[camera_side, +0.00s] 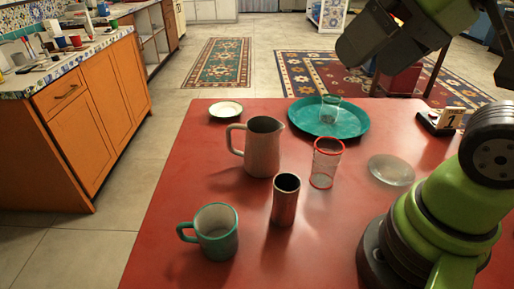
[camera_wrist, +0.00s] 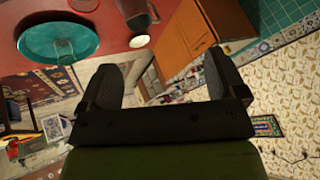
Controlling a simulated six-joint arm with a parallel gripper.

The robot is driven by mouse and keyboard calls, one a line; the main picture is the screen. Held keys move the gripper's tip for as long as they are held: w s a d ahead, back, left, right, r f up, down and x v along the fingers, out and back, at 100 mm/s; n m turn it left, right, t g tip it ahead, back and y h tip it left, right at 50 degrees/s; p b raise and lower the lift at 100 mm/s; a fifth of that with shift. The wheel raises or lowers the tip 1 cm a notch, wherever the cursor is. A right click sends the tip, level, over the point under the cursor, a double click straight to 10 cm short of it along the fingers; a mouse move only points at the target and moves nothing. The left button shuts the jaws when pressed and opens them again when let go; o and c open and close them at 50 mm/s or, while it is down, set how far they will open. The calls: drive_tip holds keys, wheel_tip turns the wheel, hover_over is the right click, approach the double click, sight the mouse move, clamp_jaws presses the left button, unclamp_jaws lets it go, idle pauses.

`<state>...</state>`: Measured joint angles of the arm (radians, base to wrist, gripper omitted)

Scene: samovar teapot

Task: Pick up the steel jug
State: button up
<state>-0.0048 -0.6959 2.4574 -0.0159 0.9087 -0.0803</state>
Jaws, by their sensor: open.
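The steel jug (camera_side: 262,150) stands upright on the red table, its handle towards the left and its spout to the right. It also shows at the top edge of the wrist view (camera_wrist: 132,10), partly cut off. My gripper (camera_side: 362,45) is high at the top right of the side view, above and away from the jug. In the wrist view my gripper (camera_wrist: 166,70) has its two dark fingers wide apart with nothing between them.
A dark metal cup (camera_side: 286,200) and a red-rimmed glass (camera_side: 326,164) stand close to the jug. A teal-rimmed mug (camera_side: 216,235) is at the front. A white saucer (camera_side: 226,108), teal tray (camera_side: 352,124) with a small glass (camera_side: 330,106), and clear dish (camera_side: 391,170) lie around.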

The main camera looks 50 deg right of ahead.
drive_tip(key=w+n+g, duration=0.2)
drive_tip(key=w+n, duration=0.5)
drive_tip(key=w, duration=0.1)
drive_tip(key=n+g+h, duration=0.3)
drive_tip(key=n+g, duration=0.1)
drive_tip(key=n, duration=1.4)
approach(236, 125)
drive_tip(key=f+n, duration=0.1)
drive_tip(key=f, duration=0.3)
drive_tip(key=f+n, duration=0.1)
drive_tip(key=f, duration=0.3)
drive_tip(key=w+d+f+n, duration=0.1)
drive_tip(key=f, duration=0.3)
drive_tip(key=shift+d+f, duration=0.15)
drive_tip(key=shift+f, duration=0.1)
drive_tip(key=c, duration=1.4)
drive_tip(key=shift+r, duration=0.15)
